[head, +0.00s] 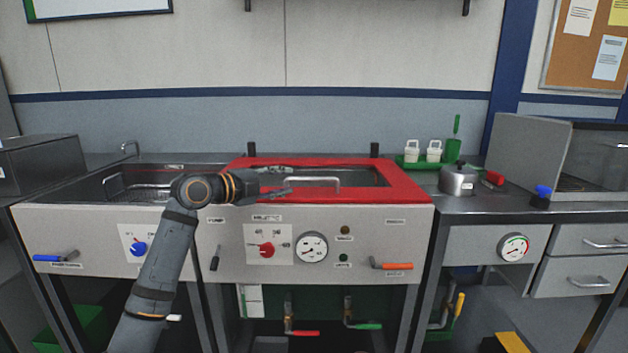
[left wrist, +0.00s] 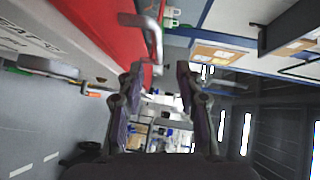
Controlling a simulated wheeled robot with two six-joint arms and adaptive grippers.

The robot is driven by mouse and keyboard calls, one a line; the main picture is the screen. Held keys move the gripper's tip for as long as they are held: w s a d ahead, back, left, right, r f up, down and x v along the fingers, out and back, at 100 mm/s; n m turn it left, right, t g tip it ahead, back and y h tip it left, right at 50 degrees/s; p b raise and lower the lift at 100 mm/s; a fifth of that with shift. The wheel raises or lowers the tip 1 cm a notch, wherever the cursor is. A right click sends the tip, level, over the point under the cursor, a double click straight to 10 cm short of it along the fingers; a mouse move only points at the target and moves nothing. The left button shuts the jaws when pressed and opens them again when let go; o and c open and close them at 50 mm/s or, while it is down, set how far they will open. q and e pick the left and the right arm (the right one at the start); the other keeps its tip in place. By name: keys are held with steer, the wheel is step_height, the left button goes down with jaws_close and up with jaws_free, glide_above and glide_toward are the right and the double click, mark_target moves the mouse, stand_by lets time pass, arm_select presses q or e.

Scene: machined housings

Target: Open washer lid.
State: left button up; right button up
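The washer lid (head: 405,183) is a red frame with a dark window, lying flat and closed on top of the middle unit in the head view. A metal bar handle (head: 325,180) runs along its front part. In the left wrist view the red lid (left wrist: 100,30) is at upper left, with the handle (left wrist: 154,40) sticking out ahead of the fingers. My left gripper (head: 279,184) is at the left end of the handle. In the left wrist view its fingers (left wrist: 160,78) are apart with nothing between them. Contact with the handle is not visible. My right gripper is out of view.
The washer's front panel carries a red knob (head: 266,250), a gauge (head: 312,247) and an orange-handled lever (head: 391,265). An open basin (head: 90,190) is to the left. A kettle-like pot (head: 458,181) and a green tray (head: 408,163) stand to the right. The space above the lid looks clear.

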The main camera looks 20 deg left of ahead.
mark_target(308, 180)
arm_select(q)
steer(key=x, duration=1)
steer(key=shift+d+f, duration=0.1)
steer(key=shift+f, duration=0.2)
steer(key=shift+s, duration=0.1)
steer(key=shift+c, duration=0.3)
jaws_close()
